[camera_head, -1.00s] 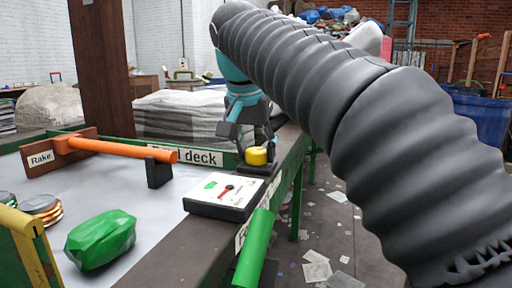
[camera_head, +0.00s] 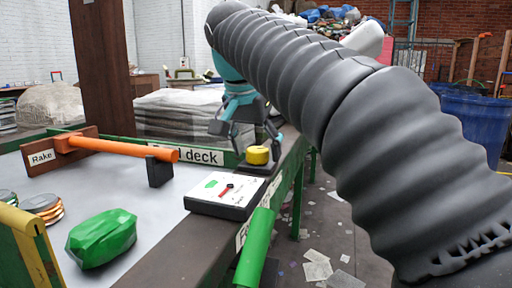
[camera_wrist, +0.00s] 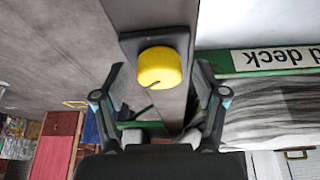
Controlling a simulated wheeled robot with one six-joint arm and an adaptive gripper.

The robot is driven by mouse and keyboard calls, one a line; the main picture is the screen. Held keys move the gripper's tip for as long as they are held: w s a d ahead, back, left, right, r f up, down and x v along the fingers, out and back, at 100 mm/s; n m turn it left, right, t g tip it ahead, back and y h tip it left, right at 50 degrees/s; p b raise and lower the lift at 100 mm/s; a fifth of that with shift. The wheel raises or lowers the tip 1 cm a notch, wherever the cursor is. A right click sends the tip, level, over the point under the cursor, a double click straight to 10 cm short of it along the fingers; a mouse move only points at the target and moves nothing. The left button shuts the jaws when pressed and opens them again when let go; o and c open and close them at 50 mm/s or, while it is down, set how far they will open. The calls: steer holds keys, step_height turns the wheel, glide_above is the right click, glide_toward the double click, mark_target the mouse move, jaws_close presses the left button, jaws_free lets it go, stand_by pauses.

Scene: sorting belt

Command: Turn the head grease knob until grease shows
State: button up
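The yellow knob (camera_head: 257,155) sits on a dark base at the edge of the deck. In the wrist view the knob (camera_wrist: 160,68) shows a dark mark on its near side. My gripper (camera_head: 247,136) is open just above and behind the knob in the head view. In the wrist view its two fingers (camera_wrist: 159,75) stand apart on either side of the knob, with gaps between. A white-topped box (camera_head: 226,193) with a green patch and a small red pointer lies in front of the knob. I cannot make out any grease.
An orange-handled rake (camera_head: 122,148) rests on holders at the left of the deck. A green lump (camera_head: 101,238) and stacked discs (camera_head: 42,207) lie on the pale surface. A green bar (camera_head: 254,250) stands at the near edge. The floor at right has scattered paper.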

steer(key=v, duration=0.7)
steer(key=shift+r, duration=0.25)
steer(key=shift+s+a, duration=0.1)
